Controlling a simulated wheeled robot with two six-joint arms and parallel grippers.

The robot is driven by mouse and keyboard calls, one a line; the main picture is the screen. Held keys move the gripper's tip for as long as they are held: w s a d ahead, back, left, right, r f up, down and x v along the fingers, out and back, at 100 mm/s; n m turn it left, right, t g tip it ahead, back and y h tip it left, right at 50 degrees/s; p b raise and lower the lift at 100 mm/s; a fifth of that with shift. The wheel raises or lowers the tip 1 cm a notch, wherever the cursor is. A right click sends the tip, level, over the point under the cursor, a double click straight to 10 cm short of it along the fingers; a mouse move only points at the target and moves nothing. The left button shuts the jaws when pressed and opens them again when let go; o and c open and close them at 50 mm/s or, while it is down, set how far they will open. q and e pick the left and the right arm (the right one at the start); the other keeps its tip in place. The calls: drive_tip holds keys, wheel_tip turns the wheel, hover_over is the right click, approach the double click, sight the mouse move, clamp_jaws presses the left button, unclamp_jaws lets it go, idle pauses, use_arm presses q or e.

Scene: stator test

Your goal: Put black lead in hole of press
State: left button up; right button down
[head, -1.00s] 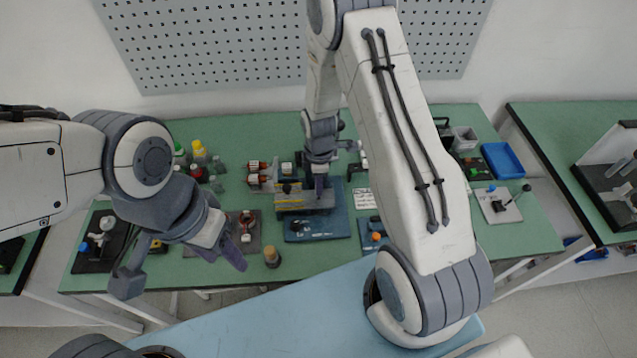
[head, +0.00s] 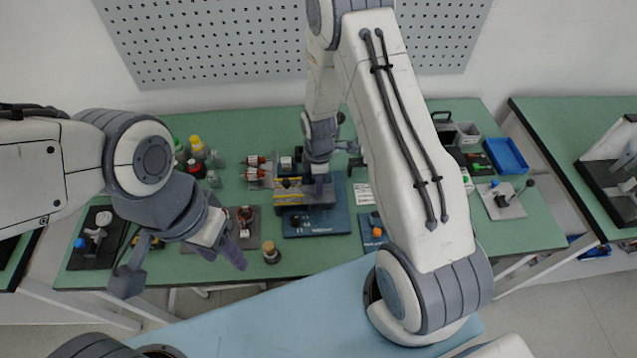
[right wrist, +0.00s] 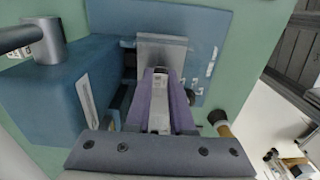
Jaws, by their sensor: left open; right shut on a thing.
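The press (head: 317,222), a blue device with a yellow-edged grey block, stands mid-bench in the head view. Its blue body also shows in the right wrist view (right wrist: 35,105). My right gripper (head: 319,181) is low over the press. In the right wrist view its purple fingers (right wrist: 161,100) are shut on a pale grey piece (right wrist: 160,118), in front of a grey plate (right wrist: 161,52). I cannot make out the black lead or the hole. My left gripper (head: 182,264) is open and empty, in front of the bench's left part.
A small brown post (head: 271,253) stands at the bench's front edge, left of the press. A stator-like part with copper (head: 246,215) is behind my left gripper. Bottles (head: 197,147) stand at the back left; a blue tray (head: 507,156) is at the right.

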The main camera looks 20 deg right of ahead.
drive_tip(key=shift+f, duration=0.45)
drive_tip(key=c, duration=0.7)
unclamp_jaws()
wheel_tip(320, 180, up, 11)
drive_tip(key=b, duration=0.2)
drive_tip(key=shift+f+b, duration=0.2)
drive_tip(key=shift+b, duration=0.1)
